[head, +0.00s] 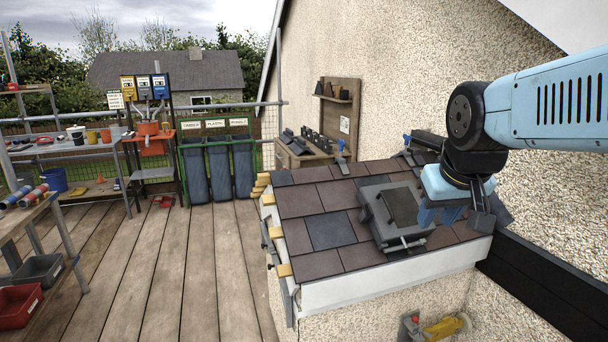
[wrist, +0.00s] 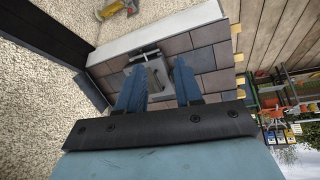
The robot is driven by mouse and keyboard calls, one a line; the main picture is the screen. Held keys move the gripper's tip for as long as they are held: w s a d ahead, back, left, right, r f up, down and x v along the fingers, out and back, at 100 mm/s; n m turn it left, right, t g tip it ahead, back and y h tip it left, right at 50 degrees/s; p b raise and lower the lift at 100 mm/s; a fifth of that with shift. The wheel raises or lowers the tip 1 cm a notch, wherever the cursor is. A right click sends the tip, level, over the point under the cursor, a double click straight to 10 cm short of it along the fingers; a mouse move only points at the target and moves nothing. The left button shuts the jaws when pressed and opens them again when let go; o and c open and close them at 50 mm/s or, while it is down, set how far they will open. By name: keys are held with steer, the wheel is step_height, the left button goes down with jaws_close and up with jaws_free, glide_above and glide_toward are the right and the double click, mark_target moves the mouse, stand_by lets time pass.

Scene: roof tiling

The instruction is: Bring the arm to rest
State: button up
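My arm reaches in from the right in the head view, and my gripper (head: 440,217) hangs over the right part of the small tiled roof (head: 300,200). In the wrist view the two blue fingers of my gripper (wrist: 158,76) stand well apart with nothing held between them. A grey roof hatch (head: 377,213) with a dark top lies among the brown tiles, just left of my gripper in the head view. It also shows beyond the fingers in the wrist view (wrist: 158,68). The height of the fingertips above the roof is hard to tell.
The pebbled house wall (head: 420,50) rises close behind the roof, and a dark beam (head: 545,285) runs at lower right. A yellow tool (head: 445,328) lies below the roof. Bins (head: 218,168) and a workbench (head: 35,215) stand left; the plank deck (head: 180,260) between is clear.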

steer(key=shift+m, duration=0.3)
steer(key=s, duration=0.3)
steer(key=s+f, duration=0.1)
steer(key=s, duration=0.1)
steer(key=shift+d, duration=0.35)
steer(key=shift+o, duration=0.5)
